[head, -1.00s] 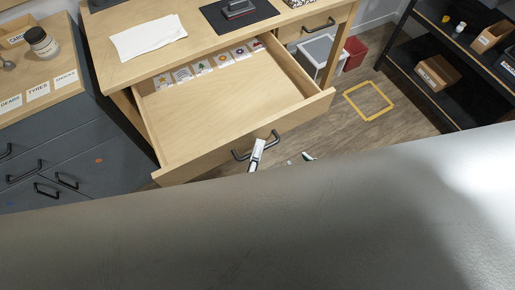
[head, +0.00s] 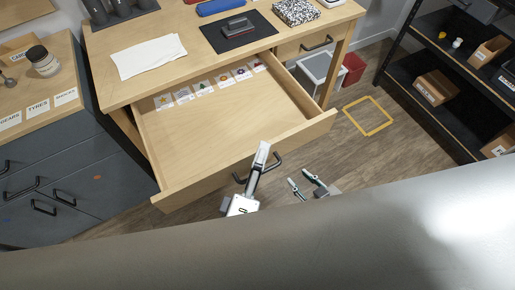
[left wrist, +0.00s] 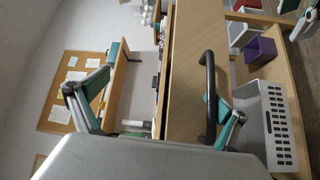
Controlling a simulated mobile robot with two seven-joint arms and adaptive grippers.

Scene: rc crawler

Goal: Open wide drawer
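The wide drawer (head: 215,131) of the wooden desk stands far out in the head view, with a row of picture cards at its back. Its black bar handle (head: 277,161) is on the drawer front. My left gripper (head: 263,150) is at the handle, one finger crossing over it. In the left wrist view its fingers are spread wide; the handle (left wrist: 208,65) lies close by the right finger, and I cannot tell whether they touch. My right gripper (head: 298,177) is open and empty, right of the handle and in front of the drawer.
A grey cabinet (head: 75,185) stands left of the drawer. A white bin (head: 318,72) and a red bin (head: 352,68) are under the desk's right side. Black shelves (head: 440,100) stand at right. The floor around the yellow taped square (head: 368,116) is clear.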

